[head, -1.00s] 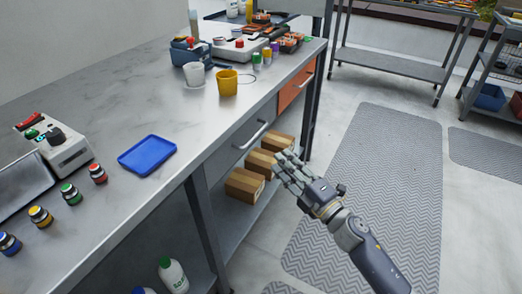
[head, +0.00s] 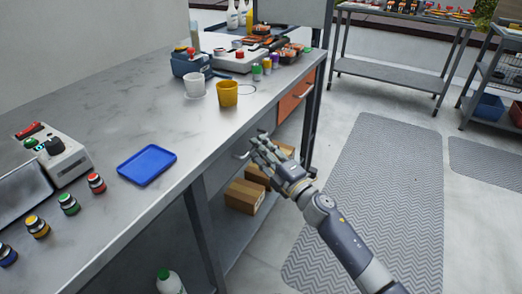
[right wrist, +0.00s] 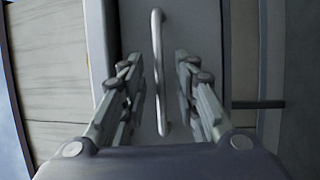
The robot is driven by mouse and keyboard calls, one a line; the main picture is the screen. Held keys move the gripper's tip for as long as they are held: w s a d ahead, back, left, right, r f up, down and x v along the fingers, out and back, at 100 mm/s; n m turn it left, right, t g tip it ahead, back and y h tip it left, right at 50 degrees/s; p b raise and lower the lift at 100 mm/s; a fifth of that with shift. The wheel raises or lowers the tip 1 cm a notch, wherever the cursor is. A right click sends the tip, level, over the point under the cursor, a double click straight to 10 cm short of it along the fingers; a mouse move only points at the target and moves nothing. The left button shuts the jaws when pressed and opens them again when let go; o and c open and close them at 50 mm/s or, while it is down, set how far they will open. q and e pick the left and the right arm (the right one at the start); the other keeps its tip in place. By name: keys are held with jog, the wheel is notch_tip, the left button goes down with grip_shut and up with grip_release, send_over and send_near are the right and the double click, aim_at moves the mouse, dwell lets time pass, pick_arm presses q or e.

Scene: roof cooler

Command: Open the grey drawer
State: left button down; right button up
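The grey drawer (head: 221,168) is set under the steel workbench top, left of an orange drawer. In the head view my right gripper (head: 257,146) is in front of it and hides much of its front and handle. In the right wrist view the drawer's vertical-looking bar handle (right wrist: 158,70) lies between the two sets of fingers of my right gripper (right wrist: 157,88). The fingers are open, with a gap on each side of the handle. The drawer looks closed. My left gripper is not in view.
The orange drawer (head: 294,95) is beside the grey one. Cardboard boxes (head: 244,197) stand on the shelf below. A yellow cup (head: 228,93), a white cup (head: 194,86) and a blue tray (head: 147,165) are on the workbench (head: 100,105). A floor mat (head: 370,200) lies clear to the right.

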grip_shut()
